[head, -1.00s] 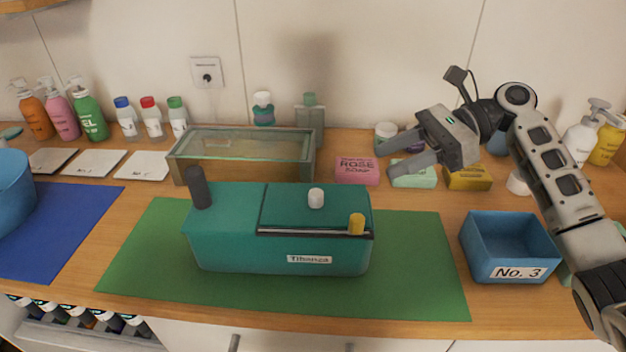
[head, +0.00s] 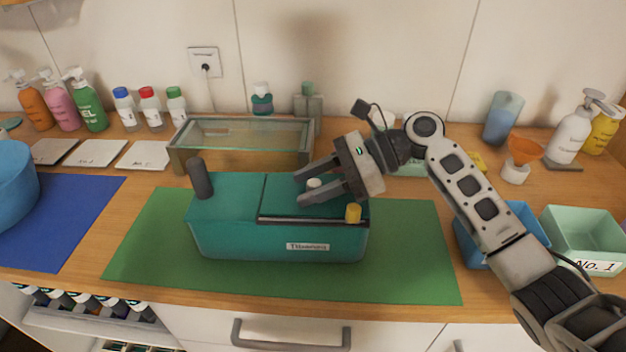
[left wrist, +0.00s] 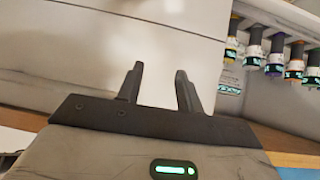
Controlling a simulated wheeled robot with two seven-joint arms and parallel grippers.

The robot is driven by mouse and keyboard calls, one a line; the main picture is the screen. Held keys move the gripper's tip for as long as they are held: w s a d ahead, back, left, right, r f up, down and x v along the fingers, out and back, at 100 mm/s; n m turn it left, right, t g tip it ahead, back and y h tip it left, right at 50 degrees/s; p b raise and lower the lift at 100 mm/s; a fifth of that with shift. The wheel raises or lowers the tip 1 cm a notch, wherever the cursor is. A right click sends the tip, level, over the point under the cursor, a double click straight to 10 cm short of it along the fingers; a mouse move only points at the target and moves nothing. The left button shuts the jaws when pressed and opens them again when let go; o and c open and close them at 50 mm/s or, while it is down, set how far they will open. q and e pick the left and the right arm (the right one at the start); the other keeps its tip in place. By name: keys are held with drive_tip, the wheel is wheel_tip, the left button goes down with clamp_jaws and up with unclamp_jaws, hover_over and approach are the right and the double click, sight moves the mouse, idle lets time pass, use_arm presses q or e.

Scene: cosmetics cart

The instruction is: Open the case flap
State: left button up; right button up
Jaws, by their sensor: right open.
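The teal case (head: 225,232) stands on a green mat (head: 408,262). Its flap (head: 285,192) on the right part of the top lies closed. The flap carries a white knob (head: 314,183), and a yellow knob (head: 353,212) stands at the front right. A dark post (head: 200,178) rises at the case's left end. My right gripper (head: 304,187) is open, its fingers on either side of the white knob; whether they touch it I cannot tell. My left gripper (left wrist: 158,88) shows only in the left wrist view, with its two fingers apart and nothing between them, facing the drawer fronts.
A glass-topped box (head: 243,140) stands behind the case. A blue bin (head: 470,243) and a pale green No. 1 bin (head: 585,240) are on the right, partly behind my right arm. Bottles (head: 150,112) line the back. The mat's front strip is clear.

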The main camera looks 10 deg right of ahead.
clamp_jaws()
drive_tip(key=shift+r, duration=0.1)
drive_tip(key=shift+w+d+r+m+g+y, duration=0.1)
drive_tip(key=shift+w+r+m+g+y, duration=0.15)
drive_tip(key=shift+r+m+g, duration=0.25)
drive_tip(key=shift+w+r+m+g+y, duration=0.2)
drive_tip(key=shift+w+m+g, duration=0.1)
drive_tip(key=shift+m, duration=0.3)
drive_tip(key=shift+w+d+r+m+g+y, duration=0.1)
drive_tip(key=shift+w+r+m+g+y, duration=0.5)
drive_tip(key=shift+m, duration=0.7)
drive_tip(key=shift+w, duration=0.1)
unclamp_jaws()
